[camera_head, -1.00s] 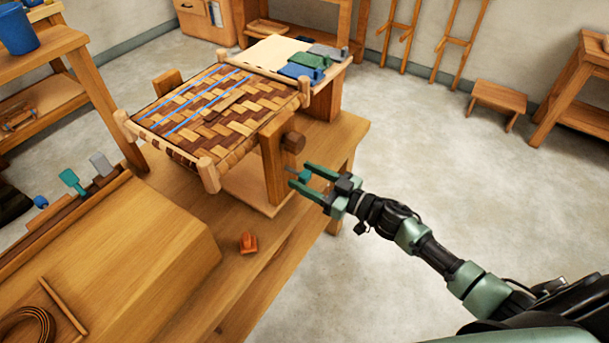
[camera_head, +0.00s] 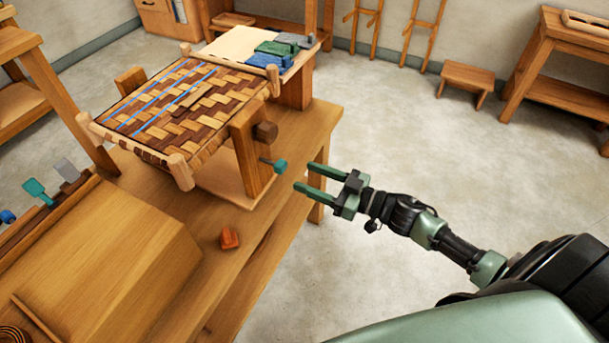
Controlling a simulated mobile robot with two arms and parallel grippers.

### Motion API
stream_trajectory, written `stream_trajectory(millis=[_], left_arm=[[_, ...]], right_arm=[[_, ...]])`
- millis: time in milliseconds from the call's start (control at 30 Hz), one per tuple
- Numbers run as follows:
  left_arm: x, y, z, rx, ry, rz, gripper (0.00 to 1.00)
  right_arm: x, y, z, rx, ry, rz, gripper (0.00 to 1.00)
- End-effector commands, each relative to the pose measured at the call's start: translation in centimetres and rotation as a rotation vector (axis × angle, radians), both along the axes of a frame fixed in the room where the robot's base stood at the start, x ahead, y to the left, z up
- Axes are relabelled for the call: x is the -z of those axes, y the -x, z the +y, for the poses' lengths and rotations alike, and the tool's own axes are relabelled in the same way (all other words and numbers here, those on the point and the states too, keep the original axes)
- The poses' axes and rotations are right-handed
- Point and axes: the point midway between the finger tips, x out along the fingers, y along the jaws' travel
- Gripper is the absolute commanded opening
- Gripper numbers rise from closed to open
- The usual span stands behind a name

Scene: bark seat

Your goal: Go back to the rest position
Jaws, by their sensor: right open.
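My right gripper (camera_head: 308,178) is open and empty, its two green fingers pointing left, just off the right edge of the workbench (camera_head: 225,282). A small teal knob (camera_head: 280,165) on a thin shaft sticks out of the wooden post below the seat. The gripper is to the right of this knob and apart from it. The bark seat (camera_head: 185,105), a frame with brown and tan weave and blue strips, stands on the bench. My left gripper is not in view.
An orange block (camera_head: 229,238) lies on the bench. Blue, green and grey pieces (camera_head: 277,48) lie on a board behind the seat. A low stool (camera_head: 467,80) stands near the wall. The floor (camera_head: 420,145) right of the bench is clear.

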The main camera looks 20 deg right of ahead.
Motion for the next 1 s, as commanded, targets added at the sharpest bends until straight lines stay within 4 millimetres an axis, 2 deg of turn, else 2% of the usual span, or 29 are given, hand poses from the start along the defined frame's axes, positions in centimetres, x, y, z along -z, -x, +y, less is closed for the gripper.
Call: stream_trajectory(millis=[400,467,533,567,667,700,767,800,867,900,967,1000], left_arm=[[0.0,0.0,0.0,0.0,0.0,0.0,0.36],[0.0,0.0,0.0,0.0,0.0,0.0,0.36],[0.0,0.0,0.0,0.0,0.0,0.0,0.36],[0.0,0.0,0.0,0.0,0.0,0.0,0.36],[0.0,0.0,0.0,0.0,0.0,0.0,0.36],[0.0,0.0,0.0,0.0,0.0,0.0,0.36],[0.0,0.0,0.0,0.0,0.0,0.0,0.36],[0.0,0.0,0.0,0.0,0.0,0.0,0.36],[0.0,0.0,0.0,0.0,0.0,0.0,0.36],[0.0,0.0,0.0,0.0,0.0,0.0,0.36],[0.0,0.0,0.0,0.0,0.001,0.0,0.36],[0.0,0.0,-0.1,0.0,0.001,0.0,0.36]], right_arm=[[0.1,0.0,0.0,0.002,0.0,0.001,0.53],[0.7,-0.1,-0.3,0.017,0.002,0.01,0.53],[2.5,-0.3,-1.2,0.062,0.011,0.034,0.53],[3.7,-0.4,-1.7,0.09,0.019,0.05,0.53],[9.3,-0.2,-4.1,0.211,0.059,0.133,0.53],[12.1,0.3,-5.1,0.265,0.083,0.177,0.53],[16.4,1.4,-6.5,0.338,0.123,0.251,0.53],[19.3,2.5,-7.2,0.38,0.153,0.303,0.53],[23.5,4.5,-8.0,0.434,0.199,0.385,0.53],[26.1,6.0,-8.4,0.463,0.229,0.441,0.53],[29.9,8.6,-8.7,0.498,0.275,0.528,0.53],[32.3,10.6,-8.7,0.517,0.306,0.588,0.53]])
